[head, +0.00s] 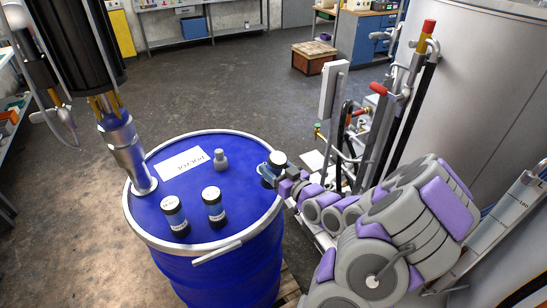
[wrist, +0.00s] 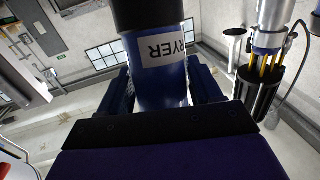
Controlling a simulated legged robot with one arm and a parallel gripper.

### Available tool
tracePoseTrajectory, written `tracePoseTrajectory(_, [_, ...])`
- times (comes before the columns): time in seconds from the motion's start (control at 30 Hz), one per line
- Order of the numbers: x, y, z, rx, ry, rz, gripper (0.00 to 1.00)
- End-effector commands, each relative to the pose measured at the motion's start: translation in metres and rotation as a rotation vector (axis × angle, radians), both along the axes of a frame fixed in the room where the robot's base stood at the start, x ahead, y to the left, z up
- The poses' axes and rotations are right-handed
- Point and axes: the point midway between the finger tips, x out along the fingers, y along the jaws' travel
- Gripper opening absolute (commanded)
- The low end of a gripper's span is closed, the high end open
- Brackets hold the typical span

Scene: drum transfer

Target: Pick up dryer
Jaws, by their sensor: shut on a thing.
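The dryer (wrist: 163,75) is a blue cylinder with a black end, and its white label shows the letters "RYER" in the wrist view. My gripper (wrist: 163,92) is shut on it, with one dark blue finger on each side. In the head view my gripper (head: 272,172) is at the right rim of the blue drum. The dryer is small and partly hidden there, and I cannot tell whether it touches the drum top.
The blue drum (head: 230,275) has a silver rim. Two dark bottles, the left (head: 174,216) and the right (head: 213,208), and a grey fitting (head: 220,160) stand on its lid. A metal pump tube (head: 128,155) meets the lid's left side. Pipes (head: 400,95) stand right.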

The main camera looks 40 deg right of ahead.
Motion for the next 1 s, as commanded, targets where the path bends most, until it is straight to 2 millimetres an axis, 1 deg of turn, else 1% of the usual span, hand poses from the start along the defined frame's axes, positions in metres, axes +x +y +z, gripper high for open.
tracePoseTrajectory(0.03, [-0.003, 0.001, 0.006, 0.005, -0.002, -0.002, 0.2])
tracePoseTrajectory(0.17, [-0.01, 0.006, 0.008, 0.006, -0.006, -0.003, 0.2])
tracePoseTrajectory(0.57, [-0.02, 0.01, 0.008, -0.005, 0.002, -0.004, 0.2])
tracePoseTrajectory(1.0, [-0.03, 0.021, 0.008, 0.0, -0.005, -0.002, 0.2])
